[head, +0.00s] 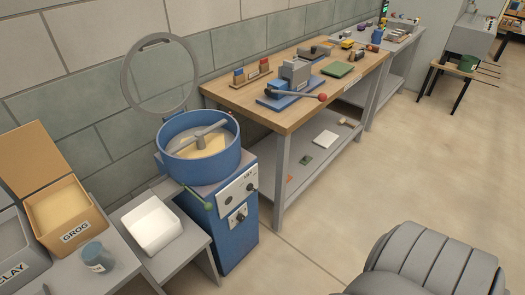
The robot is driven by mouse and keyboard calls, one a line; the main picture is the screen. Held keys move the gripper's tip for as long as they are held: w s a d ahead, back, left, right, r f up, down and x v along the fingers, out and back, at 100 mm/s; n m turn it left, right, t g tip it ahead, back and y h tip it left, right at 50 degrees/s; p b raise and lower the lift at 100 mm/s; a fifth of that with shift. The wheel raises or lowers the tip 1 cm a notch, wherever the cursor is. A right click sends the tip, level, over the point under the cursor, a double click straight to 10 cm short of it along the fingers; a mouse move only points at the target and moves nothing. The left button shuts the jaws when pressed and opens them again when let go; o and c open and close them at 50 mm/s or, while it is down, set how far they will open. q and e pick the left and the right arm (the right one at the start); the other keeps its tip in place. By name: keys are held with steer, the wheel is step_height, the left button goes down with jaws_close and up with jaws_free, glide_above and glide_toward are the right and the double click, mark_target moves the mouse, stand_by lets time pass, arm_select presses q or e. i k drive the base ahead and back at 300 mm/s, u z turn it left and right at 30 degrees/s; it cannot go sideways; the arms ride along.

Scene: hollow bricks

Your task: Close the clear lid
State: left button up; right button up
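The clear lid (126,84) stands raised and open behind a blue mixer in the head view, near the brick wall. It is a round see-through disc with a grey rim. The mixer's round blue tub (233,160) is open at the top, with a grey crossbar and pale material inside. The tub sits on a blue cabinet (237,232) with a light control panel on its front. A lever with a green knob (208,206) sticks out at the cabinet's side. Neither of my grippers is in view.
Left of the mixer are a white bin (152,225), an open box labelled GROG (75,232), a CLAY bin (18,262) and a blue-grey jar (97,256). A wooden workbench (228,97) with a red-knobbed press stands right.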

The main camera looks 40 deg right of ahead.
mark_target(149, 40)
steer(key=z, duration=0.85)
steer(key=k, duration=1.3)
steer(key=z, duration=0.65)
steer(key=i, duration=0.8)
steer(key=z, duration=0.75)
steer(key=i, duration=1.15)
steer(key=u, duration=0.45)
steer(key=i, duration=0.85)
steer(key=u, duration=0.75)
